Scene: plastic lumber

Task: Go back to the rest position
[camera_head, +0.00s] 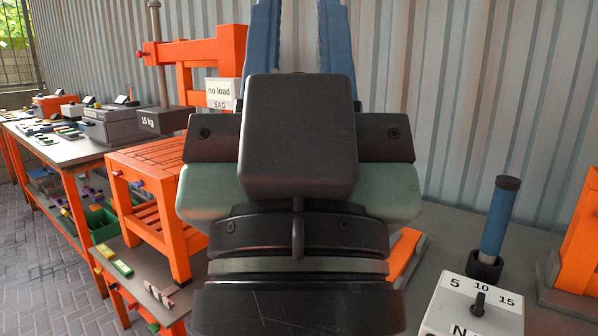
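My gripper (298,12) fills the middle of the head view, seen from behind its dark body. Its two blue fingers point up and stand apart, with only the corrugated wall visible between them. The tips are cut off by the top edge, so what lies beyond them is hidden. No held object shows in the visible part.
Benches with small parts (50,145) lie beyond. At right are a blue post (499,222) and a white dial box (470,308). A corrugated wall (470,100) stands behind.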

